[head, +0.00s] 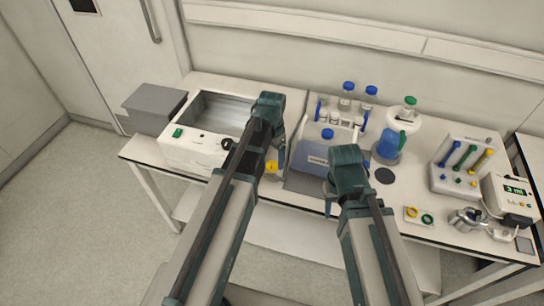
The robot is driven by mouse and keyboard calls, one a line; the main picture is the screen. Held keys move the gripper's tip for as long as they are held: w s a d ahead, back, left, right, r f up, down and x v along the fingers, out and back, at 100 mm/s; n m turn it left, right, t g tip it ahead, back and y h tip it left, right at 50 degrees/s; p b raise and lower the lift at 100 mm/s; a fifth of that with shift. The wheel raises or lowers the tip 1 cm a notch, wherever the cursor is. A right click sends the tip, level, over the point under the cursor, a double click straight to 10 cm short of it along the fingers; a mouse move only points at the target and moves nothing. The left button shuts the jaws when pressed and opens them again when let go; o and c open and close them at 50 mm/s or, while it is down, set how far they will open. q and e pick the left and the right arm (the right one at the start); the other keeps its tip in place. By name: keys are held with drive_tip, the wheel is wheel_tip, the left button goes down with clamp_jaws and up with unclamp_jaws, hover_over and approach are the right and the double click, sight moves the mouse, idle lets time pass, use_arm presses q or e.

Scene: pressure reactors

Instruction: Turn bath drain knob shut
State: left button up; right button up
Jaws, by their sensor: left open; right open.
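The bath (193,150) is a white box with an open metal basin, at the left of the bench, with a green switch on its front. A black round knob (228,144) shows on its front panel, just left of my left arm. A small yellow part (271,167) shows just right of that arm; I cannot tell which of these is the drain knob. My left gripper (277,163) is open, pointing down beside the yellow part, partly hidden by its own wrist. My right gripper (330,198) is open at the front of the blue-grey box, partly hidden by its wrist.
A grey box (154,108) stands left of the bath. A blue-grey box (311,157), blue-capped bottles (347,92) and a blue-and-green flask (389,144) stand mid-bench. A tool rack (465,166) and a meter (509,196) stand at right. My arms cross the bench's front edge.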

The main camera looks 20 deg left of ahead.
sight(272, 166)
use_arm(q)
wheel_tip(272, 166, up, 11)
drive_tip(key=p, duration=0.9)
drive_tip(key=shift+p, duration=0.35)
drive_tip(key=shift+f, duration=0.15)
drive_tip(key=s+d+f+n+y+b, duration=0.1)
drive_tip(key=s+d+f+n+b, duration=0.1)
drive_tip(key=s+d, duration=0.8)
drive_tip(key=s+b, duration=0.1)
drive_tip(key=s, duration=0.3)
drive_tip(key=shift+s+d+f, duration=0.25)
drive_tip(key=shift+d+f, duration=0.1)
drive_tip(key=shift+d, duration=0.05)
